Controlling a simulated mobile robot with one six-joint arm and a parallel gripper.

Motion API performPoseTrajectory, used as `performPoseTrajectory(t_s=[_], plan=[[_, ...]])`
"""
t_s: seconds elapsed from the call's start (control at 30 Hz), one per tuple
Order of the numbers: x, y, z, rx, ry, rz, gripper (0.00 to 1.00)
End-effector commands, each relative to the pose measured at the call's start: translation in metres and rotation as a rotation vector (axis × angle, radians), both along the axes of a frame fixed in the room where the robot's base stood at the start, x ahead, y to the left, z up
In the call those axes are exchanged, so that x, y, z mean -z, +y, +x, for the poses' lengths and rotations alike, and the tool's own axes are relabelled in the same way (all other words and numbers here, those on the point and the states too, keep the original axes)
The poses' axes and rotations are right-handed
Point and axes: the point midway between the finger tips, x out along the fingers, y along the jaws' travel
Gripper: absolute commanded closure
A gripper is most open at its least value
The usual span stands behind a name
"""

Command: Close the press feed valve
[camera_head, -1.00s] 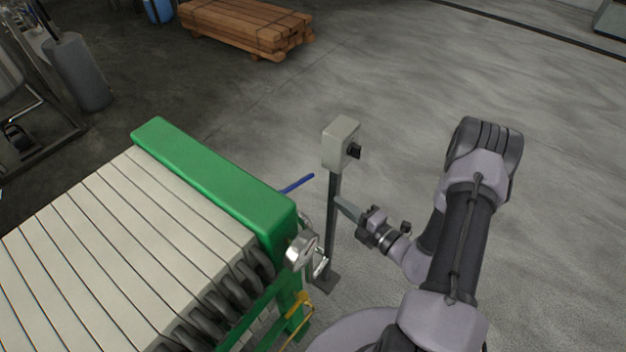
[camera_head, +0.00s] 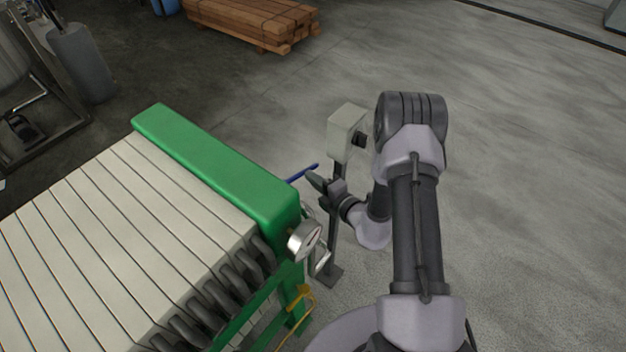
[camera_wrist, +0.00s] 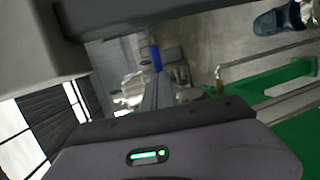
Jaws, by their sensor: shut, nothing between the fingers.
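The press feed valve shows by its blue lever handle (camera_head: 302,173), which sticks out beside the end of the green press frame (camera_head: 215,170). The valve's body is mostly hidden behind the press end and my gripper. My gripper (camera_head: 312,178) is shut and empty, with its tips close to the blue handle. I cannot tell from the head view whether they touch. In the wrist view the blue handle (camera_wrist: 155,57) stands just beyond my finger tips (camera_wrist: 157,88).
A grey control box (camera_head: 347,130) with a black knob stands on a post right behind my gripper. A round gauge (camera_head: 305,240) and pipework sit at the press end. A timber stack (camera_head: 255,22) lies at the back. Open floor spreads to the right.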

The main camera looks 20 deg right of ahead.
Motion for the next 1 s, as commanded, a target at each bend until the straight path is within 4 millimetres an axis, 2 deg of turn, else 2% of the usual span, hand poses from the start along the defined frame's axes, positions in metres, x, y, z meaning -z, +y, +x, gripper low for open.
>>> performPoseTrajectory(t_s=[0.3, 0.6, 1.0], plan=[[0.000, 0.000, 0.002, 0.000, 0.000, 0.000, 1.00], [-0.001, 0.001, 0.027, -0.101, 0.001, 0.000, 1.00], [-0.002, -0.002, 0.024, -0.102, 0.000, 0.000, 1.00]])
